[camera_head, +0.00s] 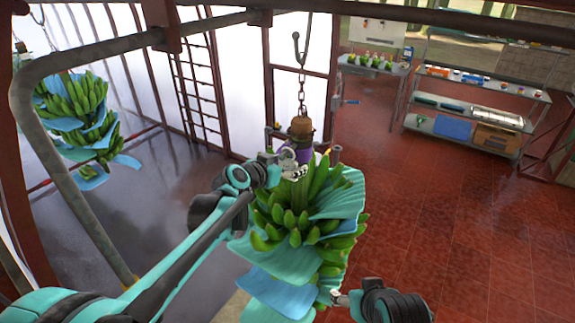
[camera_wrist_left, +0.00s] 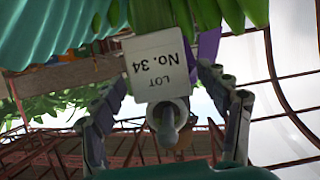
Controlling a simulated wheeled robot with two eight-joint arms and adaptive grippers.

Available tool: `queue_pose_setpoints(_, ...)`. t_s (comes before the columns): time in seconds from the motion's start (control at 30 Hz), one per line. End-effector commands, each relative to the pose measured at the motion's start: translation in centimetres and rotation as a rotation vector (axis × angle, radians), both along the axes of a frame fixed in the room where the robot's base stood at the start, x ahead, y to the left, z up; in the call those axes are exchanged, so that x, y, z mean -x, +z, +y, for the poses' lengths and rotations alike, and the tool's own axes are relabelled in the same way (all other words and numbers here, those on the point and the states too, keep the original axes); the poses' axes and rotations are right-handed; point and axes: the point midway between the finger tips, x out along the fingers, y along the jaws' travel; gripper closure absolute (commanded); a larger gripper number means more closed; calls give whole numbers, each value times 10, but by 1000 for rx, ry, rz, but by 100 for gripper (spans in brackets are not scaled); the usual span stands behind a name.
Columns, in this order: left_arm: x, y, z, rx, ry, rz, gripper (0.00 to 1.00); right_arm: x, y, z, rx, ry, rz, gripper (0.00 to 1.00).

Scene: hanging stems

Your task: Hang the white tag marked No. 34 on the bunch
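The white tag (camera_wrist_left: 157,62) reads "LOT No. 34", upside down in the left wrist view. It lies against the top of the banana bunch, and a grey round-ended piece (camera_wrist_left: 168,122) shows at its lower edge. My left gripper (camera_wrist_left: 165,80) has its fingers spread on either side of the tag; I see no firm grip on it. In the head view the left gripper (camera_head: 294,168) is at the bunch's stem, above the green bananas (camera_head: 300,215). My right gripper (camera_head: 340,298) is low beside the bunch; its finger gap is too small to judge.
The bunch hangs from a chain and hook (camera_head: 301,60), with blue sheets (camera_head: 275,292) between its hands. A purple band (camera_head: 303,155) wraps the stem. Another bunch (camera_head: 75,105) hangs at left. A shelf rack (camera_head: 470,105) stands at back right. The red floor (camera_head: 450,215) is clear.

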Motion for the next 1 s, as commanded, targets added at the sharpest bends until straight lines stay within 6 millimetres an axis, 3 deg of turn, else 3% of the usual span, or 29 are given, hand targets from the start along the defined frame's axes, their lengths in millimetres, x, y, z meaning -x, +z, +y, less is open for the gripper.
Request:
queue_pose_setpoints(0.37,6,3,5,0,1,0,24,0,0,0,0,0,0,30)
queue_pose_setpoints(0.8,72,36,53,1,3,1,24,0,0,0,0,0,0,30)
queue_pose_setpoints(1.0,88,43,64,0,1,1,24,0,-1,0,0,0,0,30)
